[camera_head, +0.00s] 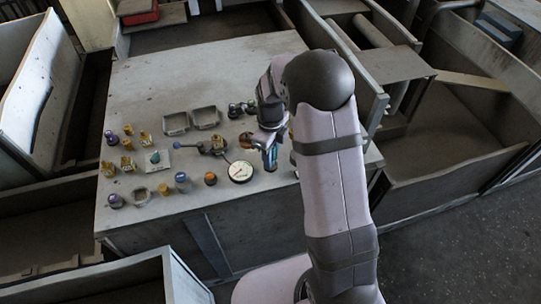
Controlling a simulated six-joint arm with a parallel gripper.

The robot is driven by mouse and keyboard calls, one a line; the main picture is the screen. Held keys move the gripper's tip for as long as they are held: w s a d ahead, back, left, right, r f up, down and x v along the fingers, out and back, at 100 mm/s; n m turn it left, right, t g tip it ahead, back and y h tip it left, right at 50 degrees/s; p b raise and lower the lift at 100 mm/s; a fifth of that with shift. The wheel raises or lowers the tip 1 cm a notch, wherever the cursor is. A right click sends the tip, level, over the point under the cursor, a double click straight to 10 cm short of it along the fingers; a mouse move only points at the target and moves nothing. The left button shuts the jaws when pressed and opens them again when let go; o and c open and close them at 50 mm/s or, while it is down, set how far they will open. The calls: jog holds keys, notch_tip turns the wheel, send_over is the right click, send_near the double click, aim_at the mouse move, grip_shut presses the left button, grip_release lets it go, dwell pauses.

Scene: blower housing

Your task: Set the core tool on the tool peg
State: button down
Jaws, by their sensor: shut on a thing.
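My gripper (269,153) points down over the right part of the grey table, right of the white round dial. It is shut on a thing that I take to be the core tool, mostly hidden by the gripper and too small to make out. A brown-orange round part (246,140) shows just left of the gripper; I cannot tell if they touch. I cannot pick out the tool peg for certain among the small parts.
The table (220,75) is bare at the back. Two grey trays (176,132) stand mid-table. A dial (241,171), a dark-handled part (210,149), and several brass and purple pieces (128,163) lie on the left and front. Large bins surround the table.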

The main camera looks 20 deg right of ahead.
jog(key=shift+f, duration=0.2)
jog(key=c, duration=1)
grip_release()
jog(key=shift+r, duration=0.15)
jog(key=shift+r+p, duration=3.05)
jog(key=shift+r, duration=0.6)
